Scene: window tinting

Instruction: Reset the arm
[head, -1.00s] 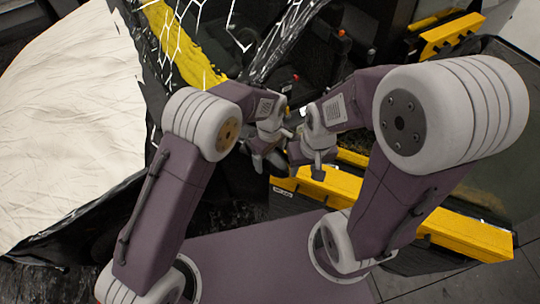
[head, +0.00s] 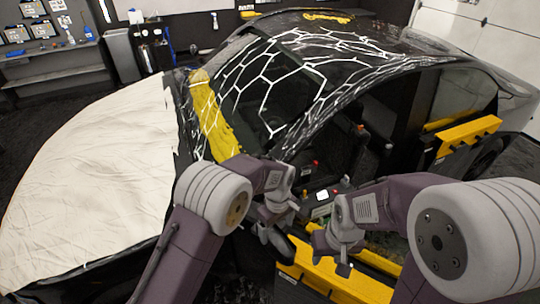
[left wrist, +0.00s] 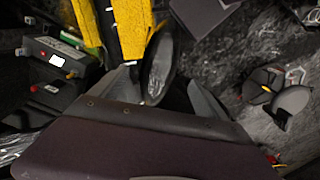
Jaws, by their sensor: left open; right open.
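My left gripper (head: 275,232) hangs beside the open side of the car, in front of the windshield's lower edge. In the left wrist view my left gripper (left wrist: 165,85) has its two dark fingers apart, with a dark oval shape between them that I cannot identify. My right gripper (head: 333,255) is open, a little to the right of the left one and close to the yellow sill cover. I see nothing held in it. The two grippers are near each other but appear apart.
A black car (head: 375,50) with white hexagon lines fills the middle. A pale cloth (head: 90,160) covers its hood. A yellow strip (head: 212,115) runs along the windshield. Yellow sill covers (head: 345,285) lie close below my grippers. Shelves (head: 60,70) stand at the back left.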

